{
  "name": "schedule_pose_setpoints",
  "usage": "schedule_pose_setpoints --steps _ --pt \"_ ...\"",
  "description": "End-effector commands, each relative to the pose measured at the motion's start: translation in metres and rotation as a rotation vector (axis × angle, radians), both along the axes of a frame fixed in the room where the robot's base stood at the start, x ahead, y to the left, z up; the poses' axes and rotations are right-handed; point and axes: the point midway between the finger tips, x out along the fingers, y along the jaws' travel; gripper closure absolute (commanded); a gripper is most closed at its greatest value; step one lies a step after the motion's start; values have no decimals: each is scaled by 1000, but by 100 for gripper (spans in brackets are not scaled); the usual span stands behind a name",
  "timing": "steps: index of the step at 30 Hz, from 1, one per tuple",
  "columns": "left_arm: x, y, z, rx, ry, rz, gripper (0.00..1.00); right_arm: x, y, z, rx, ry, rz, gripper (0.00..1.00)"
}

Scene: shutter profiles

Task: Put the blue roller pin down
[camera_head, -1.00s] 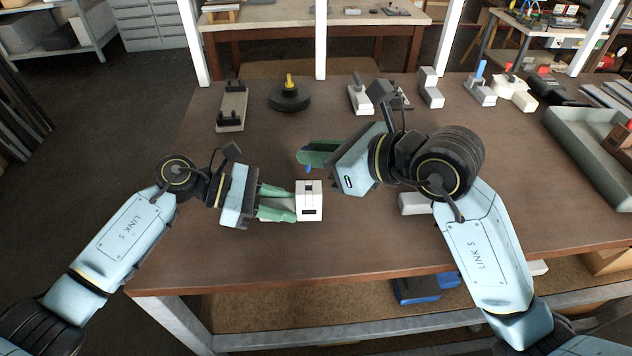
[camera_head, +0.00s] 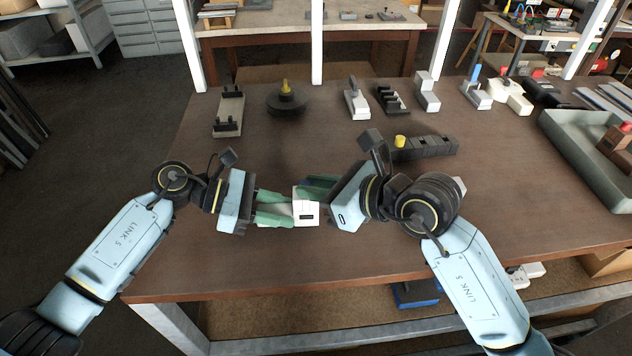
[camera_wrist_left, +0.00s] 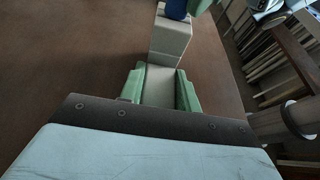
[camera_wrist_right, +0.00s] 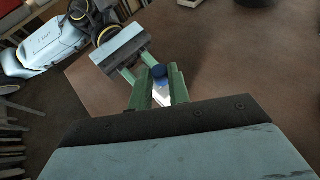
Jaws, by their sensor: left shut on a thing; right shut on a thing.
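The blue roller pin (camera_wrist_right: 159,71) sits between the green fingers of my right gripper (camera_wrist_right: 157,82), which is shut on it. In the left wrist view the pin (camera_wrist_left: 176,8) is at the far end of a pale block (camera_wrist_left: 170,38); whether it is seated in the block I cannot tell. In the head view the pin is hidden behind my right gripper (camera_head: 312,188). My left gripper (camera_head: 292,210) is shut on the pale block (camera_head: 306,218), held over the table with a dark slot in its end face. The two grippers are close together at the block.
The brown table (camera_head: 250,270) is clear in front. Behind stand a grey two-post fixture (camera_head: 229,110), a black round base with a yellow knob (camera_head: 287,100) and several small fixtures. A dark block with a yellow knob (camera_head: 425,147) lies behind my right arm. A grey tray (camera_head: 590,150) is at right.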

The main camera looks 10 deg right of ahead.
Motion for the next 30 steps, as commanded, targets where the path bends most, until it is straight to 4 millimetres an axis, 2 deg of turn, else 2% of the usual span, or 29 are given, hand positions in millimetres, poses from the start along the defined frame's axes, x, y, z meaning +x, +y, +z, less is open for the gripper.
schedule_pose_setpoints --steps 2,3,8,16,20,30 --pt "0 0 0 0 0 0 91 0 0 -3 -1 1 0 100" --pt "0 0 0 0 0 0 91 0 0 -4 -1 1 0 80" --pt "0 0 0 -1 0 0 91 0 0 -3 0 0 0 60" --pt "0 0 0 -1 0 0 91 0 0 -2 0 0 0 60" --pt "0 0 0 -1 0 0 91 0 0 7 2 -1 0 60" --pt "0 0 0 0 0 0 91 -41 -49 33 -4 0 -2 60"
